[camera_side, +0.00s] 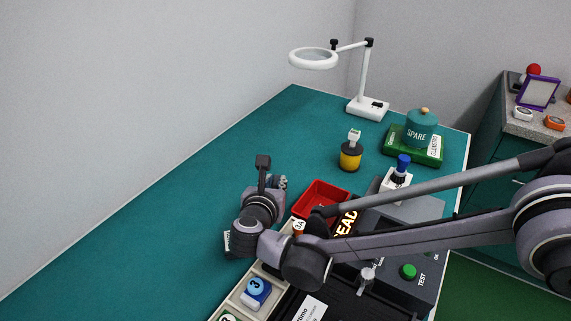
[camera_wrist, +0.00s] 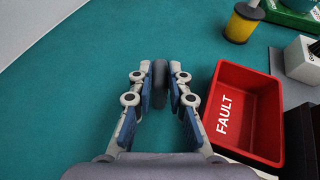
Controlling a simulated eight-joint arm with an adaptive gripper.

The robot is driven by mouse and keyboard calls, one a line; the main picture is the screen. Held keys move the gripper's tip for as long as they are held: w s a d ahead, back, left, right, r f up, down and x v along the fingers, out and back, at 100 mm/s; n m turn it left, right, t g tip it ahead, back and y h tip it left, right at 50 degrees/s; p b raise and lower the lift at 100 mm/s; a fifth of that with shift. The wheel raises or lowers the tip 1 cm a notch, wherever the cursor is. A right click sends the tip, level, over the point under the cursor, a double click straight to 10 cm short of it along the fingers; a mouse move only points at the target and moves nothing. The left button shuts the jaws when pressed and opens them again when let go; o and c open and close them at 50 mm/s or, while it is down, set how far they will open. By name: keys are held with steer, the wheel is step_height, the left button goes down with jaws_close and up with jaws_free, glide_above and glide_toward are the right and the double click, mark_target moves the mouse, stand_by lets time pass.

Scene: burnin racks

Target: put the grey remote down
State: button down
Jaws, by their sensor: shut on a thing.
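The grey remote (camera_wrist: 160,80) shows in the wrist view as a dark grey upright shape between my fingertips. My gripper (camera_wrist: 160,88) is shut on it. Both are over bare teal bench top, left of the red FAULT bin (camera_wrist: 228,125). I cannot tell whether the remote touches the bench. In the side view my gripper (camera_side: 280,182) is partly hidden behind my wrist, left of the red bin (camera_side: 313,191). I cannot make out the remote there.
A yellow and black pot (camera_side: 350,156), a green case (camera_side: 400,146) with a teal SPARE jar (camera_side: 421,130), and a white magnifier lamp (camera_side: 365,104) stand farther back. A grey test console (camera_side: 425,210) is at right. The teal bench (camera_side: 190,200) is clear at left.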

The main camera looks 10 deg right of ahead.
steer(key=c, duration=1.3)
jaws_free()
steer(key=shift+f, duration=0.1)
steer(key=shift+r, duration=0.2)
steer(key=v, duration=1.1)
steer(key=d+r+m+g+y, duration=0.1)
steer(key=d+r+m+g, duration=0.35)
steer(key=d, duration=0.85)
steer(key=d+r+m+g, duration=0.1)
steer(key=d+m, duration=0.7)
steer(key=d, duration=0.4)
steer(key=s+d+f+m+y, duration=0.1)
steer(key=s+d+m, duration=0.4)
steer(key=m, duration=0.1)
steer(key=s+d+f+m+y, duration=0.1)
steer(key=s+d+m, duration=0.4)
steer(key=d+m, duration=0.1)
steer(key=s+d+f+m+y, duration=0.1)
steer(key=s+d+m+y, duration=0.1)
steer(key=s+d+m, duration=0.3)
steer(key=shift+d+f+m, duration=0.1)
steer(key=shift+d+m, duration=0.25)
steer(key=shift+m, duration=0.7)
